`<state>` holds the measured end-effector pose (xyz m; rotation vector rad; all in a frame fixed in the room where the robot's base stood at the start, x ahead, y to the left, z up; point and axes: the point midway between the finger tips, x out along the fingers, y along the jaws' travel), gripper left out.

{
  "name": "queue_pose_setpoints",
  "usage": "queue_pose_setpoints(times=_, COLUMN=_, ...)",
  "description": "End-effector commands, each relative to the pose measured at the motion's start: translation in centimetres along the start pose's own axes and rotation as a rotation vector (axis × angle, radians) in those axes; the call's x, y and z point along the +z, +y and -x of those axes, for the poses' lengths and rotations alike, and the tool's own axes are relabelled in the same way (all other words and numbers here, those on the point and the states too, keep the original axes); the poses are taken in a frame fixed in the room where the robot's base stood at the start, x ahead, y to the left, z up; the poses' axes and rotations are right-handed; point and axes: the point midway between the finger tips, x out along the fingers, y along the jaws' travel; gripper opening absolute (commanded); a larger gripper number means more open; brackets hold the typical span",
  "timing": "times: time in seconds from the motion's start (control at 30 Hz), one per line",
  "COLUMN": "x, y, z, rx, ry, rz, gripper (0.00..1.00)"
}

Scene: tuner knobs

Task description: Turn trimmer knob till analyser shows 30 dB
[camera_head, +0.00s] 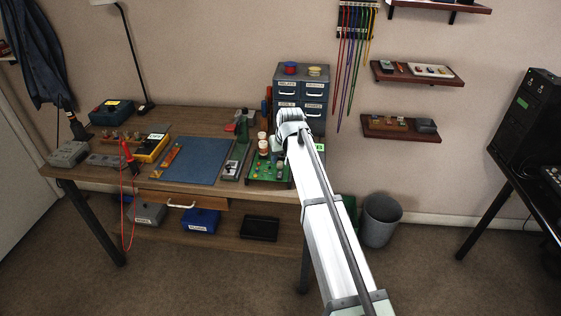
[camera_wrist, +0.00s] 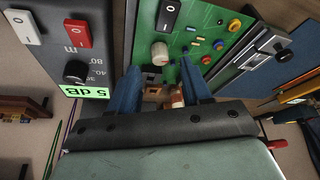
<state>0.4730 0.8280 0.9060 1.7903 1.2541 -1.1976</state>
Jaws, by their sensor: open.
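In the wrist view a green circuit board (camera_wrist: 205,20) carries a pale grey knob (camera_wrist: 160,50), probably the trimmer knob. The analyser (camera_wrist: 55,55) is a grey box to its left with a lit green readout (camera_wrist: 84,92) showing 5 dB. My gripper (camera_wrist: 160,68) is open, its two blue fingers below the pale knob in the picture, one on each side of its line. The knob appears to be beyond the fingertips; I cannot tell whether they touch it. In the head view the board (camera_head: 258,180) is at the bench's right end, and my arm hides most of the analyser.
The analyser also has a black knob (camera_wrist: 76,70), a red switch (camera_wrist: 77,33) and a white switch (camera_wrist: 22,26). A black rocker switch (camera_wrist: 168,14) is close above the pale knob. Copper-coloured parts (camera_wrist: 172,96) show between the fingers.

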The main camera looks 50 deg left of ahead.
Motion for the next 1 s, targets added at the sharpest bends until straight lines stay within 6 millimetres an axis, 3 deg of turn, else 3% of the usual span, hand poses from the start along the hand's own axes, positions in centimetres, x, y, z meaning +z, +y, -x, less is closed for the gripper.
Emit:
queue_pose_setpoints(times=0.3, x=-0.1, y=0.0, z=-3.2, rx=0.0, ry=0.001, rz=0.0, gripper=0.48)
queue_pose_setpoints(times=0.7, x=0.0, y=0.0, z=-3.6, rx=0.0, ry=0.001, rz=0.0, gripper=0.47)
queue_pose_setpoints(times=1.0, x=0.0, y=0.0, z=-3.6, rx=0.0, ry=0.001, rz=0.0, gripper=0.19)
